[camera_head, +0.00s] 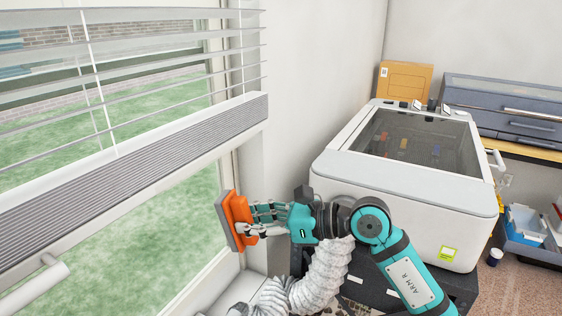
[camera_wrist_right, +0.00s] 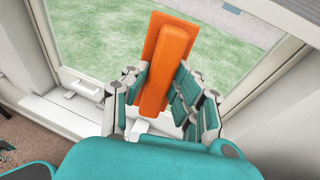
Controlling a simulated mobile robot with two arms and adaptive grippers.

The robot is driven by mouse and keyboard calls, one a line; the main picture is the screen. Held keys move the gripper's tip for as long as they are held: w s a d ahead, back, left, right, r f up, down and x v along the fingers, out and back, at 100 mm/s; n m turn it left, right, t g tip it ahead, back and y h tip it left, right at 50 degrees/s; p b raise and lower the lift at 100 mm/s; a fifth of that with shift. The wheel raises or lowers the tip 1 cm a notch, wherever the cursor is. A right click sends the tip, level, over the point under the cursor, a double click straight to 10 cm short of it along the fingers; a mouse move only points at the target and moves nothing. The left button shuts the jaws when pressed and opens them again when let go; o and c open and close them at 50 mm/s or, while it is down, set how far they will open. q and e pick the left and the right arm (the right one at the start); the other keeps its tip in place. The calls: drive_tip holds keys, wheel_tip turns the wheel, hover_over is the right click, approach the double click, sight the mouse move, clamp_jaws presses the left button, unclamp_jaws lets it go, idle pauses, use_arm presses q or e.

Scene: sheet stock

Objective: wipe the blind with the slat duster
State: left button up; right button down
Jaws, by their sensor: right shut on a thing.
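The blind (camera_head: 140,160) hangs over the window at the left of the head view, with open slats above and a thick stack of gathered slats at its bottom. My right gripper (camera_head: 262,220) is shut on the orange slat duster (camera_head: 238,214), which has a grey pad on its left face. The duster is below the blind's right end, in front of the window glass, and apart from the blind. In the right wrist view the orange duster (camera_wrist_right: 166,66) stands between the fingers of my right gripper (camera_wrist_right: 160,95). My left gripper is not in view.
A white machine with a dark clear lid (camera_head: 415,175) stands right of my arm. A ribbed white hose (camera_head: 325,275) runs below my right wrist. A cardboard box (camera_head: 404,82) and a grey-blue machine (camera_head: 505,105) stand behind. A window handle (camera_head: 35,287) juts out at lower left.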

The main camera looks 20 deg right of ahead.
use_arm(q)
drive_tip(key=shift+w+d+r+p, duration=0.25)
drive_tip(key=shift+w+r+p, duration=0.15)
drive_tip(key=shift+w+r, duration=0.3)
use_arm(e)
drive_tip(key=w+d+r+m+t+h, duration=0.1)
drive_tip(key=d+r+m+t, duration=0.1)
drive_tip(key=d+r+t, duration=0.2)
wheel_tip(320, 180, up, 4)
drive_tip(key=shift+d+r+m+t, duration=0.25)
drive_tip(key=shift+d+m+t, duration=0.05)
drive_tip(key=shift+d, duration=0.95)
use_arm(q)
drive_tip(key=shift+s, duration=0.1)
use_arm(e)
drive_tip(key=shift+w, duration=0.1)
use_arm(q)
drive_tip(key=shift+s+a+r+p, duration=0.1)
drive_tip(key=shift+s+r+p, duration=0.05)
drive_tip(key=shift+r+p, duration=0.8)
use_arm(e)
drive_tip(key=x, duration=0.7)
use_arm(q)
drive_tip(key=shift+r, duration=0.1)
use_arm(e)
drive_tip(key=shift+w+a, duration=0.15)
